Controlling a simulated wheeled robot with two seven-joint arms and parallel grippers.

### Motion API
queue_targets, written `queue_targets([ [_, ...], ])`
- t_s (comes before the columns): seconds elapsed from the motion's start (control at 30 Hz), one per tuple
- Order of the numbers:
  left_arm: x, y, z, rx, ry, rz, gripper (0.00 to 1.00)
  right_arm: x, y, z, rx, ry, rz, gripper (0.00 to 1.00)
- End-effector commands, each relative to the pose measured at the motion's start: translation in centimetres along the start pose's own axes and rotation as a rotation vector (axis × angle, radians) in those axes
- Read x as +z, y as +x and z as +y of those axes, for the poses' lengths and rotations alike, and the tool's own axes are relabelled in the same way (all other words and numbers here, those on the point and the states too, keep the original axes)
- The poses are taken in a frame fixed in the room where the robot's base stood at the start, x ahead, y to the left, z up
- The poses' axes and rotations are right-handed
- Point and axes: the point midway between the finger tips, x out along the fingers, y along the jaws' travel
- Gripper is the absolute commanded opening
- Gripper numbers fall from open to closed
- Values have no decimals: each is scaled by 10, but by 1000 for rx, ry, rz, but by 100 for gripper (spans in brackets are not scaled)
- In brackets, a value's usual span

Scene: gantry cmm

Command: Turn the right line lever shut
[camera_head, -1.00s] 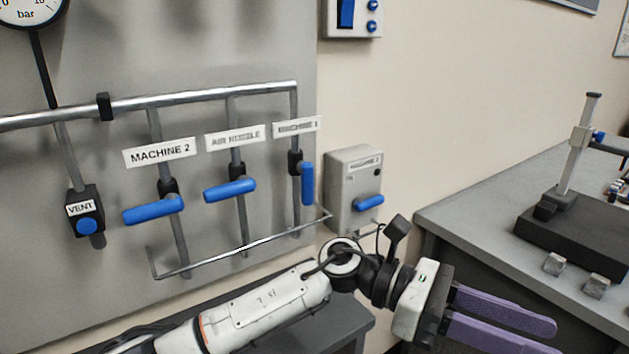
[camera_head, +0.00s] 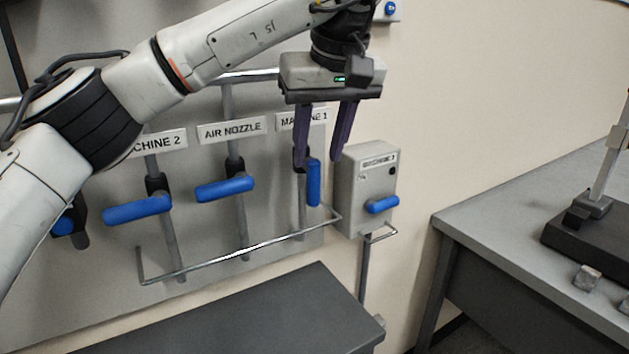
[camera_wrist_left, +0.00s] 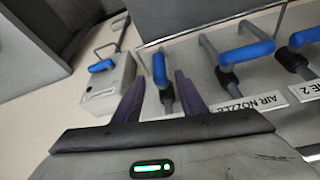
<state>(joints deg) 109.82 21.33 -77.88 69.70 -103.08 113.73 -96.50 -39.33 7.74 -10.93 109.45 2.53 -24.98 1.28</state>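The right line lever (camera_head: 314,182) is a blue handle under the MACHINE 1 label (camera_head: 288,122). It stands upright, along its pipe. It also shows in the left wrist view (camera_wrist_left: 159,68), seen between and beyond the fingertips. My left gripper (camera_head: 318,161) points down at the lever's upper end, its two purple fingers spread apart and empty. It shows in the left wrist view too (camera_wrist_left: 159,77). I cannot tell whether a finger touches the lever or valve. The fingers partly cover the label and the valve body. My right gripper is in neither view.
The AIR NOZZLE lever (camera_head: 225,189) and MACHINE 2 lever (camera_head: 138,209) lie crosswise to their pipes. A metal guard bar (camera_head: 250,248) runs below the levers. A grey box (camera_head: 362,178) with a blue handle (camera_head: 382,205) is close right. A dark table (camera_head: 270,315) stands below.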

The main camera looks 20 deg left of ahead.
Motion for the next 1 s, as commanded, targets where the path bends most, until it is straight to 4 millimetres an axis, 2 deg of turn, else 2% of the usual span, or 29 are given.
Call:
queue_targets([
  [0.03, 0, 12, 0, -1, 0, -4, 38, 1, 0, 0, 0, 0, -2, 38],
  [0.2, 1, 44, 0, -1, 0, -5, 38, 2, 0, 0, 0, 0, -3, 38],
  [0.4, 1, 70, 1, 3, 0, -4, 38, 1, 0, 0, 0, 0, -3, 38],
  [0.57, 1, 78, 1, 3, -1, -3, 38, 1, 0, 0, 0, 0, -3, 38],
  [0.8, 1, 79, 1, 4, -1, -2, 38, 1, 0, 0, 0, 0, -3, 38],
  [0.87, 1, 79, 1, 4, -1, -3, 30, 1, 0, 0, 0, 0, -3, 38],
  [1.0, 1, 78, 1, 4, 0, -3, 6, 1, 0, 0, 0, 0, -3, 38],
])
